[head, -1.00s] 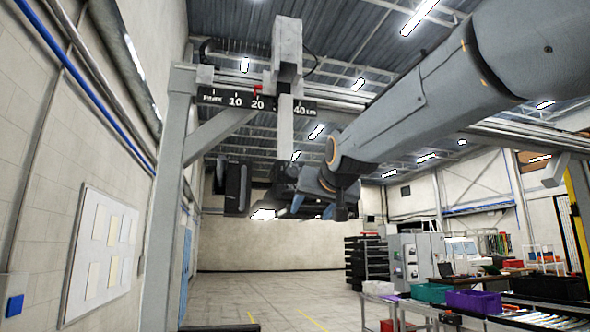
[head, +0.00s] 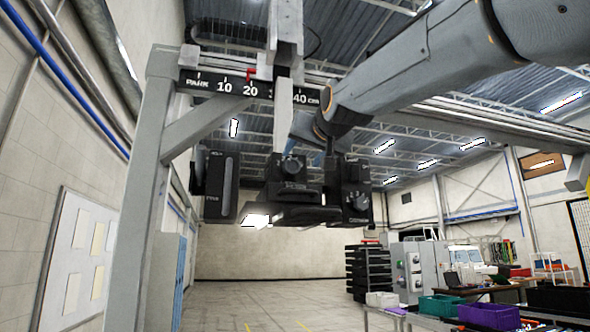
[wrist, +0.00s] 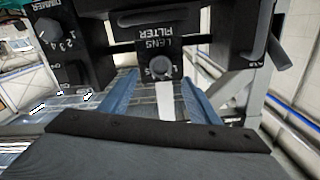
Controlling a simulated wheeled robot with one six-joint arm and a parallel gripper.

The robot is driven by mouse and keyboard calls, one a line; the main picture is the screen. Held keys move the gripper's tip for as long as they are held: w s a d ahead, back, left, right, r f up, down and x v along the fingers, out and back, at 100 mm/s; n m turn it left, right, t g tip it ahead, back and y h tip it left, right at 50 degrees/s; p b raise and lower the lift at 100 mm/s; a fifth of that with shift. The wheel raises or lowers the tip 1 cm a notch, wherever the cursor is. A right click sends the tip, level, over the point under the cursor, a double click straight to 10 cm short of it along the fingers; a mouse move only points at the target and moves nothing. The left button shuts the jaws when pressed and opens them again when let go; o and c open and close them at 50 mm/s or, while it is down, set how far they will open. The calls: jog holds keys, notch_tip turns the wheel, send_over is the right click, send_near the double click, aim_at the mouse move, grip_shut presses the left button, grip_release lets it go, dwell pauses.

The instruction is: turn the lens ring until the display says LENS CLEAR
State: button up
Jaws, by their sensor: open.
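A black hanging unit (head: 299,205) with several modules and knobs is under the overhead beam. In the wrist view, its panel reading LENS FILTER (wrist: 158,32) carries a round dark dial (wrist: 161,67) with lettering around it. I cannot tell whether this dial is the lens ring. My gripper (wrist: 160,82) is open, its blue fingers on either side of the dial's lower area, with no contact visible. In the head view my gripper is mostly hidden behind the unit. No display reading LENS CLEAR is legible.
A DIMMER knob (wrist: 48,28) with numbers sits left of the lens panel. A dark handle (wrist: 263,48) juts out at right. The overhead scale (head: 262,90) has a red marker (head: 250,73) near 20. Shelves and tables with bins (head: 489,316) stand farther back, right.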

aim_at(293, 165)
jog(key=p+x, duration=0.4)
jog(key=x, duration=0.4)
jog(key=shift+a+r, duration=0.1)
jog(key=c, duration=1.1)
jog(key=shift+o, duration=0.2)
